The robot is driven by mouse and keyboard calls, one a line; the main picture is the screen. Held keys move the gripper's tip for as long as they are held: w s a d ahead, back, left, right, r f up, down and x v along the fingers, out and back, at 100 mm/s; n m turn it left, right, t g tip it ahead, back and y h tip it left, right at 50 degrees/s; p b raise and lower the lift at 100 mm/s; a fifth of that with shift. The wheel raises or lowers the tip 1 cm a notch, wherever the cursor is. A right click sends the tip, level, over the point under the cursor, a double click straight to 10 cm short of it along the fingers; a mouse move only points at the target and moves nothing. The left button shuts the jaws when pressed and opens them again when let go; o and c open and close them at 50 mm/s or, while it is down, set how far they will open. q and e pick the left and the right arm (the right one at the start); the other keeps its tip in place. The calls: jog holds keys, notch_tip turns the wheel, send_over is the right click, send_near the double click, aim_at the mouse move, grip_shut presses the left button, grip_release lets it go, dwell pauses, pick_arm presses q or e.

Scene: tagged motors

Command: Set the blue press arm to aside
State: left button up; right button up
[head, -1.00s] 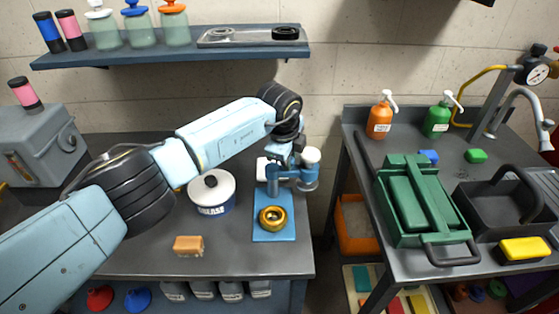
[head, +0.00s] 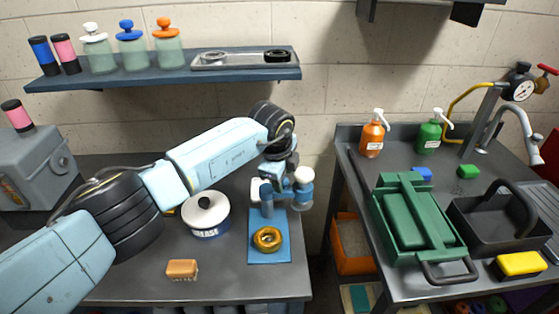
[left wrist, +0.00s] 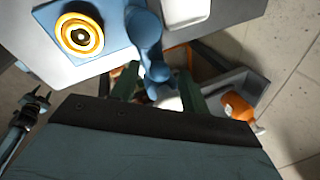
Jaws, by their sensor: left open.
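The blue press stands on a blue base plate (head: 283,222) on the left table, with a gold ring (head: 267,239) on the plate. Its blue arm (left wrist: 146,35) reaches a white knob (head: 304,175). My left gripper (head: 281,172) is at the top of the press, its fingertips hard to make out there. In the left wrist view its two dark green fingers (left wrist: 158,88) stand apart, with the end of the press arm between them. I cannot tell whether they touch it. A dark gripper-like part (left wrist: 28,108), probably my right gripper, shows small at the left wrist view's edge.
A white-lidded grease tub (head: 206,216) stands left of the press, and a tan block (head: 182,269) lies in front. A shelf (head: 140,77) hangs above. Across a gap, the right table holds a green toolbox (head: 395,237) and a black caddy (head: 483,223).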

pick_arm(q)
jog(key=v, duration=1.2)
jog(key=shift+r, duration=0.4)
jog(key=shift+s, duration=0.1)
